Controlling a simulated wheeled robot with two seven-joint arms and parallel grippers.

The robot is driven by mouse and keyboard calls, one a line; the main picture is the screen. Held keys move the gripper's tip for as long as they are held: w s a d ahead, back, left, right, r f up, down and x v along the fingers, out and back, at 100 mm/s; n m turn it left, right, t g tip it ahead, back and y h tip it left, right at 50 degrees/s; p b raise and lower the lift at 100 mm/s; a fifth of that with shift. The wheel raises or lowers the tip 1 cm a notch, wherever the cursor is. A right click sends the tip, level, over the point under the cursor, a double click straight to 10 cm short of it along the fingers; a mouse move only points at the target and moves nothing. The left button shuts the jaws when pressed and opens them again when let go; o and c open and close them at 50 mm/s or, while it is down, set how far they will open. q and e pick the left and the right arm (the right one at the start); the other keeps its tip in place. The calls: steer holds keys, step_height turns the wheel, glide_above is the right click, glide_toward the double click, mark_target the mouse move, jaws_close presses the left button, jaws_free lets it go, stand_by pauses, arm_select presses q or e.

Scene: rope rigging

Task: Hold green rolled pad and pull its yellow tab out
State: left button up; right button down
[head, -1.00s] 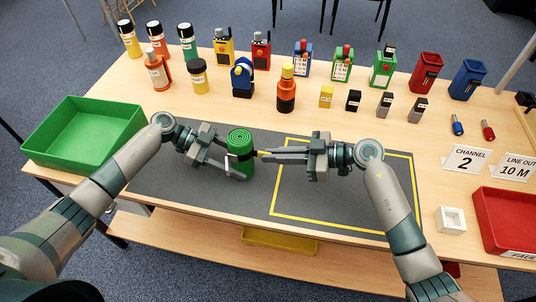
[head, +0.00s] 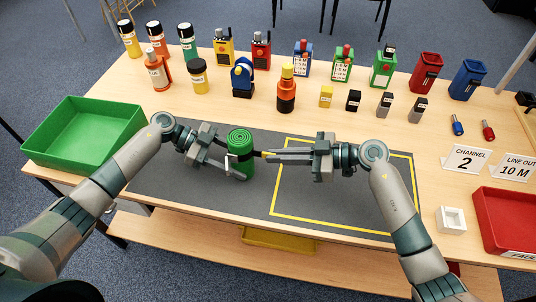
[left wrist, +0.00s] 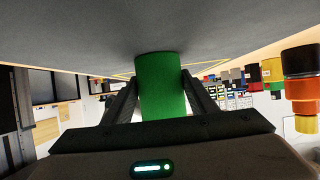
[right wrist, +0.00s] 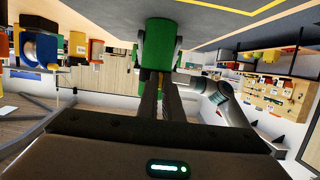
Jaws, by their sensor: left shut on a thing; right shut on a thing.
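A dark strip shows between the pad and the tab. In the right wrist view the fingers are close together before the pad (right wrist: 158,45), and they mostly hide the tab.
The grey mat (head: 180,180) has a yellow outlined square (head: 345,225), empty on its right part. A green tray (head: 85,135) is at the left, a red tray (head: 505,215) at the right. Bottles, radios and small boxes stand in rows behind. A small white box (head: 451,220) is at the right.

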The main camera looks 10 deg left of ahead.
steer(key=shift+d, duration=0.7)
stand_by(1.1)
steer(key=c, duration=1.8)
jaws_free()
steer(key=shift+c, duration=0.2)
steer(key=shift+d, duration=0.15)
steer(key=shift+v, duration=2.95)
arm_select(q)
steer(key=o, duration=1.3)
steer(key=shift+c, duration=0.2)
steer(key=shift+a, duration=0.1)
arm_select(e)
steer(key=shift+r, duration=0.1)
